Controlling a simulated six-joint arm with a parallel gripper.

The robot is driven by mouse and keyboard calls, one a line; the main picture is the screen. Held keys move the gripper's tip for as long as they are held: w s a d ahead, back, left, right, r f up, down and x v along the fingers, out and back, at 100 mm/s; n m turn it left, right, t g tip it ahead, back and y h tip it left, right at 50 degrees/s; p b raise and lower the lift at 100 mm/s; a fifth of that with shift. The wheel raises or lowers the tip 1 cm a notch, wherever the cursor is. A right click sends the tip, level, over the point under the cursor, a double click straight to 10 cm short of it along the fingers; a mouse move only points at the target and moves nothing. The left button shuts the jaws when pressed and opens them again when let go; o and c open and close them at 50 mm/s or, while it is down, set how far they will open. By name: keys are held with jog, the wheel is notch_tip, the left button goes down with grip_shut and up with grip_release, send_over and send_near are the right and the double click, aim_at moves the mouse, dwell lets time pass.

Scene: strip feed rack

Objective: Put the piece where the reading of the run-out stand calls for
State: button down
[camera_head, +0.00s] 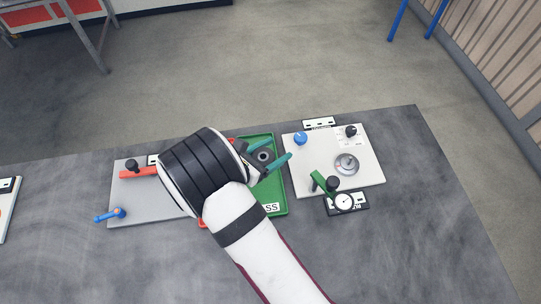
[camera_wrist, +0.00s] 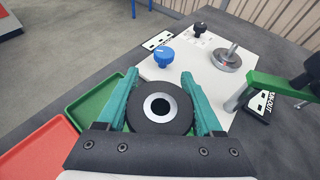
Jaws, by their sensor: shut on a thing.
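My gripper (camera_head: 271,150) has teal fingers shut on a black ring-shaped piece (camera_head: 263,149) with a bright metal bore. The wrist view shows the piece (camera_wrist: 160,127) between both fingers (camera_wrist: 160,80). In the head view it appears over the far part of the green tray (camera_head: 274,207), whose label ends in "SS"; its height is unclear. The run-out stand's white plate (camera_head: 310,178) is to the right, with a metal disc (camera_head: 346,164), a green arm (camera_head: 325,183) and a dial gauge (camera_head: 343,202). The needle is too small to read. A red tray (camera_wrist: 35,158) is mostly hidden by my arm in the head view.
The stand also has a blue knob (camera_head: 300,138) and a black knob (camera_head: 351,131). Left of my arm is a grey plate (camera_head: 150,200) with a red bar (camera_head: 139,172) and a blue handle (camera_head: 112,215). The table's front right is clear.

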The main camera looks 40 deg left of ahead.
aim_at(270, 160)
jog(key=shift+s+a+f, duration=0.1)
jog(key=shift+a+f, duration=0.1)
jog(key=shift+f, duration=0.55)
jog(key=shift+a+f, duration=0.15)
jog(key=shift+f, duration=0.65)
jog(key=shift+s+a+f, duration=0.1)
jog(key=shift+a+f, duration=0.1)
jog(key=shift+f, duration=0.55)
jog(key=shift+c, duration=0.2)
grip_release()
jog(key=shift+f, duration=0.15)
